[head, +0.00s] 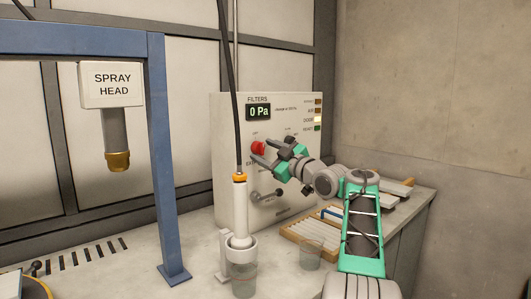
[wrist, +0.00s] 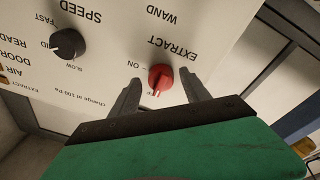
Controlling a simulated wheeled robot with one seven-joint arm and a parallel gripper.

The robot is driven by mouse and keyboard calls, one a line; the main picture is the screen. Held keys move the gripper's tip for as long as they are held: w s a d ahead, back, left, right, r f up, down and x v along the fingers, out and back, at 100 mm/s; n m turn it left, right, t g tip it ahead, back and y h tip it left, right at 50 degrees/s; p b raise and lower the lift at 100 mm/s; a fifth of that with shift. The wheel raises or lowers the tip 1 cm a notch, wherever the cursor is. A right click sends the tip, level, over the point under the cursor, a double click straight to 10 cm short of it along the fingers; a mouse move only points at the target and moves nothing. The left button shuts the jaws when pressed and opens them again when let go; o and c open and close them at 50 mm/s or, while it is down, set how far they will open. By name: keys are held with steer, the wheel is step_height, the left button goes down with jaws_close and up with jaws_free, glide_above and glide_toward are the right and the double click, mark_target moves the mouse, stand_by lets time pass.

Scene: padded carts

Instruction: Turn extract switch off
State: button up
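The extract switch is a red knob (head: 258,148) on the front of a white control box (head: 228,187). In the wrist view, which is upside down, the knob (wrist: 160,79) sits under the word EXTRACT. ON is printed to its left, and a second label below it is partly hidden. A pale mark on the knob faces down toward that label. My gripper (head: 266,152) is at the panel, its fingers apart. In the wrist view my gripper (wrist: 162,77) has one finger on each side of the knob, with gaps visible; contact cannot be told.
A black speed knob (wrist: 67,44) is beside the switch. A grey lever (head: 266,195) is lower on the box. A blue frame (head: 165,170) stands left.

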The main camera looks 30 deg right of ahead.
steer(key=s, duration=0.5)
steer(key=s+d+f, duration=0.1)
steer(key=s, duration=0.1)
steer(key=shift+s, duration=0.35)
